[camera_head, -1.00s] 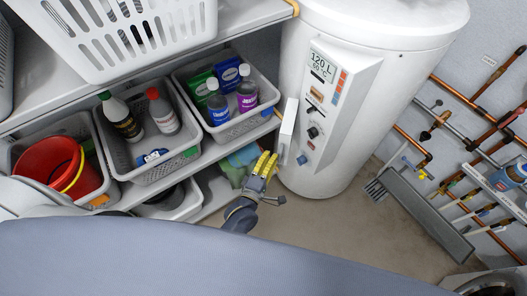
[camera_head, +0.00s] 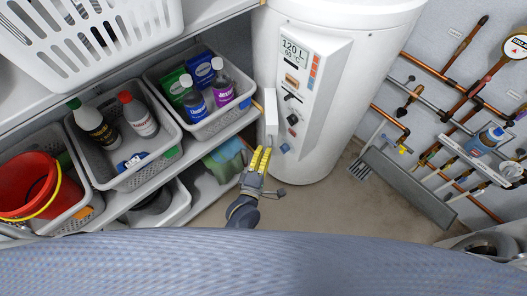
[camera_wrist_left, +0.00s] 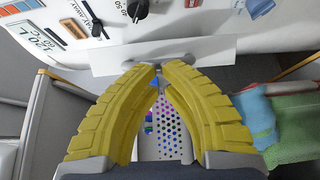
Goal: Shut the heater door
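The white heater (camera_head: 345,100) stands at the back centre, with a slanted control panel (camera_head: 305,85) of display, knobs and buttons. The heater door (camera_head: 271,112) is a narrow white flap standing open at the panel's left side. In the left wrist view the door (camera_wrist_left: 205,50) is a white plate lying across, just beyond my fingertips. My left gripper (camera_head: 261,152) has yellow fingers and is just below the door's lower end. In the wrist view the left gripper's fingertips (camera_wrist_left: 159,66) are together with nothing between them. I cannot tell whether they touch the door. My right gripper is out of view.
Shelves on the left hold a grey bin (camera_head: 158,172) of bottles, another bin (camera_head: 213,128) and a red bucket (camera_head: 38,185). An ironing-board-like blue surface (camera_head: 260,265) fills the foreground.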

